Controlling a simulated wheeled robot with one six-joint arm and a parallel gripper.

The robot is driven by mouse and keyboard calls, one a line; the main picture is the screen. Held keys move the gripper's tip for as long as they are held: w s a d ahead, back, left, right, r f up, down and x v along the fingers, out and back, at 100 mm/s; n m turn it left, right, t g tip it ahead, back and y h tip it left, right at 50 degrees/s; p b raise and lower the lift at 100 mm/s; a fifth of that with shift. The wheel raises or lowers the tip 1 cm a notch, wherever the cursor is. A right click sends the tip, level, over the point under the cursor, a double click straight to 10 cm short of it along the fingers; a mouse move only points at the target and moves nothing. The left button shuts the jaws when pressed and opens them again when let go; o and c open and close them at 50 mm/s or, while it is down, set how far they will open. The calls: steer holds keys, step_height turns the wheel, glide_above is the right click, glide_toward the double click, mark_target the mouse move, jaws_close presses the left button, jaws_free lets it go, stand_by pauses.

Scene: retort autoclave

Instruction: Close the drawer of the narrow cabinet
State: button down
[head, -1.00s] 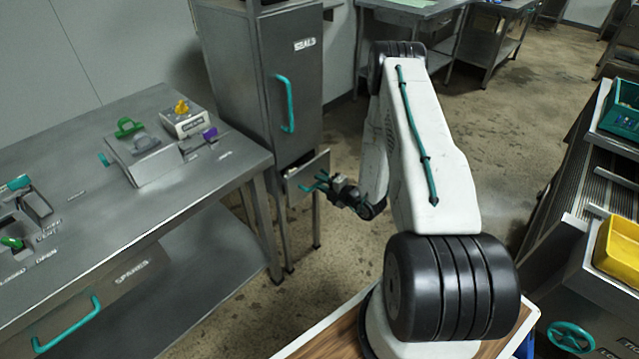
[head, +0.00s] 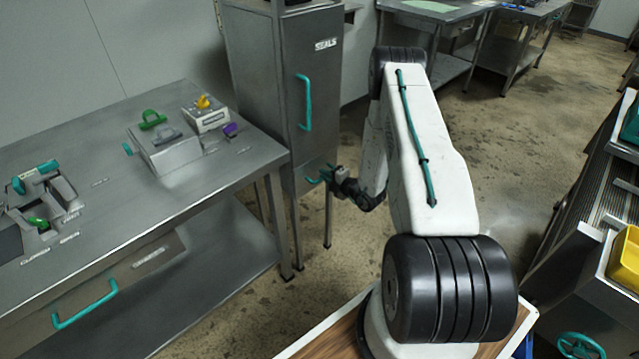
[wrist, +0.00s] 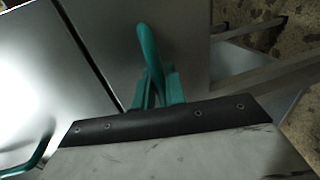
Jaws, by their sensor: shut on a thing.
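The narrow grey cabinet (head: 318,80) marked SEALS stands at the end of the workbench, with a tall door and a teal door handle (head: 305,102). Its drawer (head: 306,180) is below the door. The drawer front looks flush, or nearly flush, with the cabinet, and no open gap shows above it. In the wrist view the drawer front (wrist: 185,45) is separated from the door panel (wrist: 45,70) by a thin dark seam. My gripper (head: 325,175) is at the drawer front. Its teal fingers (wrist: 157,92) are shut on the teal drawer handle (wrist: 150,55).
The steel workbench (head: 110,200) on the left carries latch fixtures and has its own drawer with a teal handle (head: 85,305). A conveyor with a yellow bin (head: 625,262) stands at the right. Open floor (head: 470,150) lies behind my arm.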

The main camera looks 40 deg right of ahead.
steer(key=shift+w, duration=0.15)
steer(key=c, duration=1.5)
jaws_free()
steer(key=shift+w, duration=0.1)
steer(key=shift+c, duration=0.2)
steer(key=a+v, duration=0.1)
steer(key=v, duration=0.6)
steer(key=shift+s+d, duration=0.45)
